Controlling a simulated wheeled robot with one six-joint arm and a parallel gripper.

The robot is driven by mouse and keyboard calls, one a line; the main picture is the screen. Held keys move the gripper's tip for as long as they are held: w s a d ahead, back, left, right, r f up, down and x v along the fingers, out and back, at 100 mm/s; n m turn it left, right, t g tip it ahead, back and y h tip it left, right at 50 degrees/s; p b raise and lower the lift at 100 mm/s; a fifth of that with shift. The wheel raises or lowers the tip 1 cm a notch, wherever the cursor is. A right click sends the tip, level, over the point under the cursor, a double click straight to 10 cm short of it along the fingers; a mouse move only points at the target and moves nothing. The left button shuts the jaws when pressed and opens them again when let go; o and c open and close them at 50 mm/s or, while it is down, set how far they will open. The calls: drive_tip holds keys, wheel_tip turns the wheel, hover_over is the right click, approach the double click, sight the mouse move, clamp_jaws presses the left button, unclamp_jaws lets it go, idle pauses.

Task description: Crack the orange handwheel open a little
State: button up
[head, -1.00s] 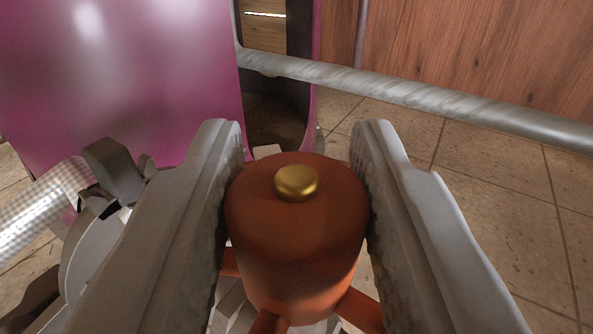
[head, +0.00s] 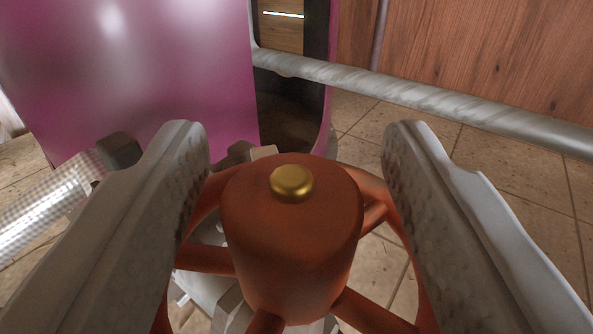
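The orange handwheel (head: 290,240) fills the lower middle of the head view. It has a thick round hub with a brass knob (head: 292,182) on top. Orange spokes (head: 207,258) run out from the hub to a rim (head: 372,182), partly hidden by my fingers. My gripper (head: 297,150) is open, with one finger on each side of the hub. A gap shows between each finger and the hub. Grey metal fittings (head: 228,296) show below the wheel.
A glossy magenta vessel (head: 140,70) with a dark opening stands behind at left. A grey pipe (head: 430,95) crosses at upper right, before a wooden panel (head: 500,50). A silvery, textured pipe (head: 45,210) lies at left. Tiled floor (head: 520,200) shows at right.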

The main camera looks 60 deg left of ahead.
drive_tip(key=shift+d, duration=0.1)
drive_tip(key=v, duration=1.7)
drive_tip(key=shift+s, duration=0.2)
drive_tip(key=s+a+r+m+h, duration=0.2)
drive_tip(key=a+r, duration=0.1)
drive_tip(key=a, duration=0.4)
drive_tip(key=s+a+r+m+h, duration=0.1)
drive_tip(key=a+r+m+h, duration=0.15)
drive_tip(key=a, duration=0.55)
drive_tip(key=s+a+r+m+h, duration=0.4)
drive_tip(key=s+a+h, duration=0.1)
drive_tip(key=s+a, duration=0.85)
drive_tip(key=s+a+f+m+t+h, duration=0.1)
drive_tip(key=s+a, duration=0.4)
drive_tip(key=s, duration=0.8)
drive_tip(key=s+a+f+t+h, duration=0.2)
drive_tip(key=s+a, duration=0.3)
drive_tip(key=s, duration=0.8)
drive_tip(key=s+a+f+m+t+h, duration=0.1)
drive_tip(key=s+a+f+t+h, duration=0.1)
drive_tip(key=s, duration=1.1)
drive_tip(key=a+f+t, duration=0.1)
drive_tip(key=a+t, duration=0.1)
drive_tip(key=a, duration=0.1)
drive_tip(key=shift+s+m, duration=0.35)
